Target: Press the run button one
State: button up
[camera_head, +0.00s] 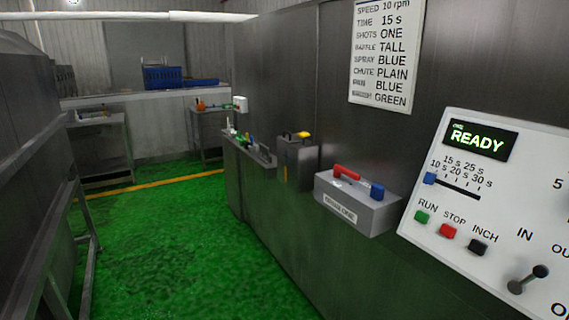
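A white control panel (411,228) is at the right of the head view, cut off by the right edge. Its green run button (422,216) sits under the label RUN. A red stop button (447,231) and a black inch button (478,247) are in a row to its right. A blue slider knob (429,178) is at the left end of the time scale, near 10 s. A dark lever (528,279) stands below the label IN. My gripper does not show.
A grey box (357,212) with a red-handled and a blue item juts from the steel wall left of the panel. A settings sign (384,52) hangs above. The green floor (150,250) is open between the wall and machinery at left.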

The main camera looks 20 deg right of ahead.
aim_at(421, 216)
jog(key=z, duration=2)
